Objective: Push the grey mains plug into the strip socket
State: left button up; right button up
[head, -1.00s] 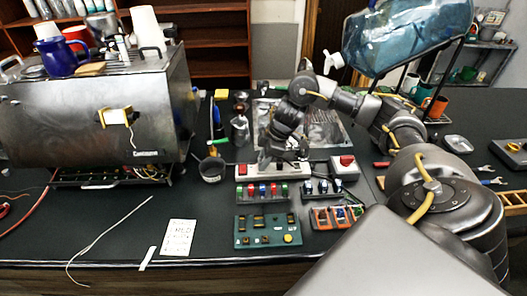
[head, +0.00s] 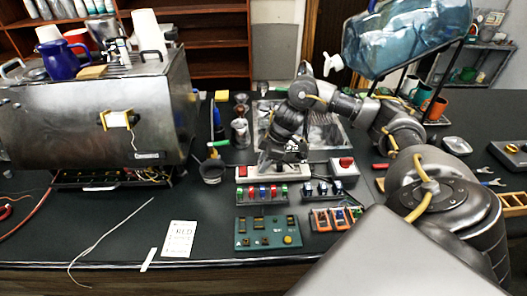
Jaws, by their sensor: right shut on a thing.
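The white power strip (head: 317,170) lies across the bench in the head view, behind the small component racks. My right gripper (head: 272,168) points down over the left-middle part of the strip. It is shut on the grey mains plug, which is mostly hidden by the dark fingers. The fingertips are close to the strip's top. I cannot tell whether the plug's pins are in a socket or just above it. My left gripper is not in view.
A red-switch box (head: 344,168) stands at the strip's right end. Racks of coloured parts (head: 262,193) and a green board (head: 267,232) lie in front. The steel brewer (head: 90,115) stands left, and a metal tray (head: 325,130) lies behind.

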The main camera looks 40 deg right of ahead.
jog(key=o, duration=1)
jog(key=shift+o, duration=0.2)
jog(key=v, duration=1.1)
jog(key=shift+p, duration=0.4)
